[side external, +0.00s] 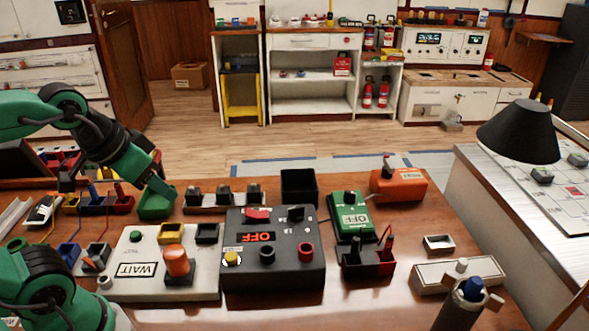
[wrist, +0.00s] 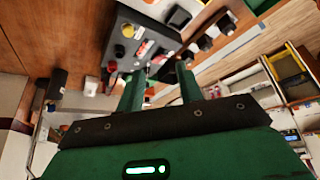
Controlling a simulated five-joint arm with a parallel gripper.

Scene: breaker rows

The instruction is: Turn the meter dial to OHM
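The meter looks like a dark grey box (side external: 240,285) on the table, with a small display (side external: 257,236) reading OFF in red. A black dial (side external: 295,213) sits on its far right part, beside a red switch (side external: 257,215). My gripper (side external: 157,200) is left of the box and behind the white WAIT panel, apart from the dial. The dial's pointer is too small to read.
The white WAIT panel (side external: 125,285) with an orange button (side external: 178,262) stands left of the box. A row of black knobs (side external: 224,194) and an open black bin (side external: 299,187) stand behind it. A green device (side external: 350,226) and a jack holder (side external: 368,262) stand to the right.

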